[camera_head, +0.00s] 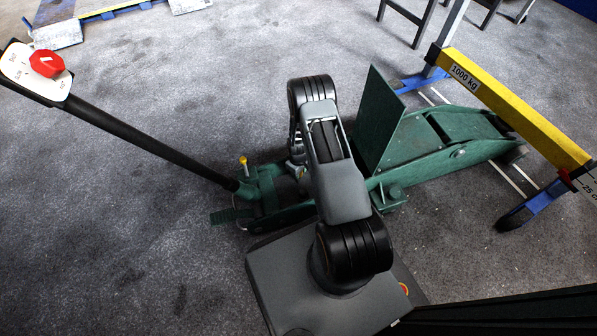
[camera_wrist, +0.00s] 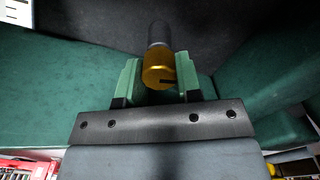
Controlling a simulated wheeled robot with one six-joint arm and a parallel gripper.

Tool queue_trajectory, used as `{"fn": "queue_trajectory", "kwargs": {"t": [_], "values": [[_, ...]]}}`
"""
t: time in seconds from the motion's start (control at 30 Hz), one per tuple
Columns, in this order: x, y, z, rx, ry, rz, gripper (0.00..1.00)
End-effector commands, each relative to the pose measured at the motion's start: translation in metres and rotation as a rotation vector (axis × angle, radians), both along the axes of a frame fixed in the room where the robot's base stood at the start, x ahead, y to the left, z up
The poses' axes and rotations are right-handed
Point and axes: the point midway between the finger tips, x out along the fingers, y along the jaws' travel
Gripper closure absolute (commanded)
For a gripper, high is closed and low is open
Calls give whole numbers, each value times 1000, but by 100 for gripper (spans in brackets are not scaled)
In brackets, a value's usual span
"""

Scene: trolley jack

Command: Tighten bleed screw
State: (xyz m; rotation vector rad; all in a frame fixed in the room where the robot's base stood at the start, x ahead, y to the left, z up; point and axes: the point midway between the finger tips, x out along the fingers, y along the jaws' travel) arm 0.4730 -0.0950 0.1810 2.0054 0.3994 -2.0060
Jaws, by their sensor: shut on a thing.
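The bleed screw (camera_wrist: 158,76) shows in the wrist view as a gold, slotted head with a grey cylinder beyond it. My gripper (camera_wrist: 158,66) has its two green fingers against the left and right sides of this head and is shut on it. The green trolley jack (camera_head: 430,143) lies on the carpet in the head view, with its black handle (camera_head: 155,140) slanting up to the left. My arm covers the middle of the jack in the head view, and the gripper's fingertips are largely hidden there.
A yellow-topped pin (camera_head: 243,162) stands by the handle's base. A green upright plate (camera_head: 377,120) rises right of my arm. A yellow beam marked 1000 kg (camera_head: 510,105) on blue feet stands over the jack's right end. Carpet at the left is clear.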

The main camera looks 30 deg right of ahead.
Motion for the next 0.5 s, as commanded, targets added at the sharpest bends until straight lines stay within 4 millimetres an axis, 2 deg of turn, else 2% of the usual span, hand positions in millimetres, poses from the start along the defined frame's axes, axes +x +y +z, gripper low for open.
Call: {"fn": "queue_trajectory", "kwargs": {"t": [0.5], "values": [[0,-1,1,-1,1,-489,92]]}}
